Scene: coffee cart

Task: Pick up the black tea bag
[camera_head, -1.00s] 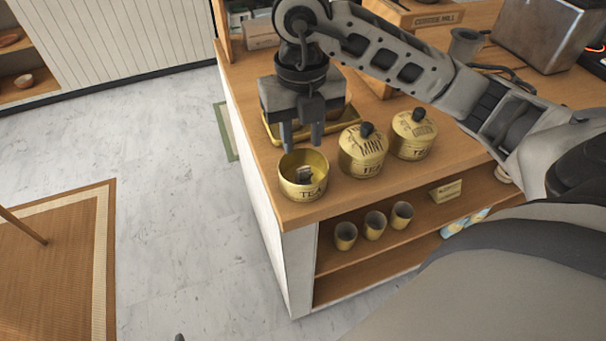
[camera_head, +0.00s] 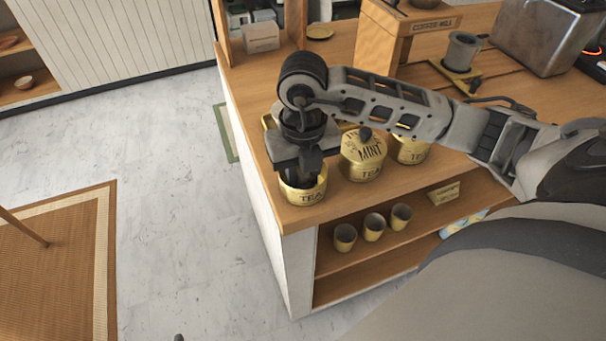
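An open yellow tin marked TEA (camera_head: 303,196) stands at the near left corner of the wooden counter. My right gripper (camera_head: 302,180) is directly over it, pointing down, with its fingers reaching into the tin's mouth. The gripper body and the tin's wall hide the fingertips, so I cannot tell whether they are open or shut. The black tea bag is hidden from view now. My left gripper is not in view.
A lidded MINT tea tin (camera_head: 363,158) stands close to the right of the open tin, with another lidded tin (camera_head: 410,150) beyond it. A coffee mill (camera_head: 400,35) stands behind. Several cups (camera_head: 374,227) sit on the shelf below.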

